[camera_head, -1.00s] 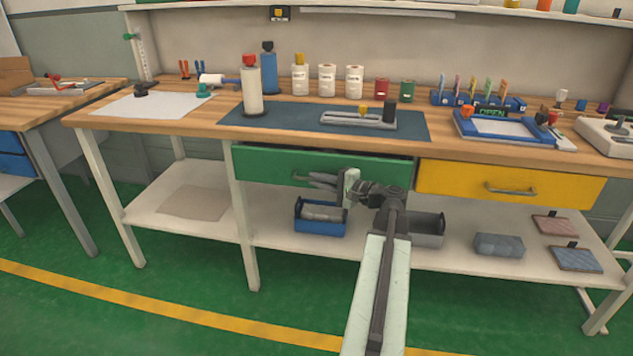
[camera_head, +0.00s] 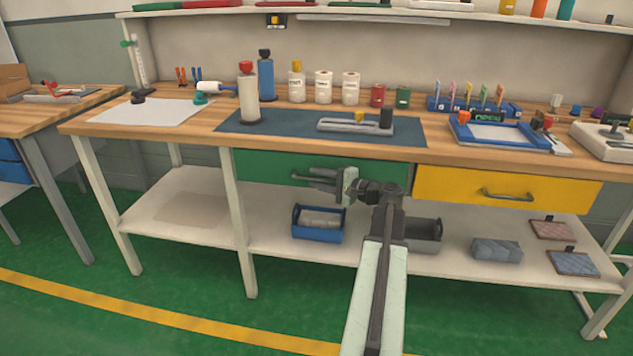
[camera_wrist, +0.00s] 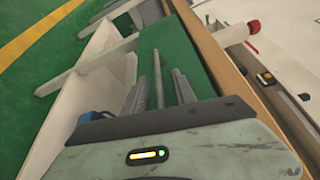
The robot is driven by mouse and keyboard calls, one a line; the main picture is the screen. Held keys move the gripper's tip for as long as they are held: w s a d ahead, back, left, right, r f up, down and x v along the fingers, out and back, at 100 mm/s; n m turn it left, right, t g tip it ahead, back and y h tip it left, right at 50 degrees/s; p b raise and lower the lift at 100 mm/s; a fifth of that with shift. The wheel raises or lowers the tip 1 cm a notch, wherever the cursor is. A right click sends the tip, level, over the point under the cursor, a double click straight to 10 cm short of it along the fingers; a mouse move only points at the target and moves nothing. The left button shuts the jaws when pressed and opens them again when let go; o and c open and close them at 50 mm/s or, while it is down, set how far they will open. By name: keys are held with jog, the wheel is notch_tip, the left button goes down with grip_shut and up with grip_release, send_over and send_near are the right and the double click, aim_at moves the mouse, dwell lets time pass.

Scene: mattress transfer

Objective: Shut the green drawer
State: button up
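The green drawer (camera_head: 262,165) sits under the worktop of the bench, left of the yellow drawer. Its front lies close below the worktop edge; I cannot tell whether a small gap remains behind it. Its grey handle (camera_head: 298,177) is partly hidden by my gripper. My gripper (camera_head: 318,179) lies sideways in front of the drawer, pointing left along it, with its fingers apart at the handle. In the wrist view the green front (camera_wrist: 168,45) lies beyond my grey fingers (camera_wrist: 160,92). Whether they touch the handle is unclear.
The yellow drawer (camera_head: 507,187) is on the right. Below, the lower shelf (camera_head: 270,236) carries a blue caddy (camera_head: 318,226), a grey bin (camera_head: 424,236) and a grey block (camera_head: 497,249). Bottles and trays stand on the worktop (camera_head: 440,150). The green floor in front is clear.

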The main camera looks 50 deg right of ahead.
jog(key=s, duration=0.2)
jog(key=s+d, duration=0.1)
jog(key=s, duration=0.4)
jog(key=shift+s+d+r+p, duration=0.15)
jog(key=shift+s+r+p, duration=0.15)
jog(key=shift+s, duration=0.1)
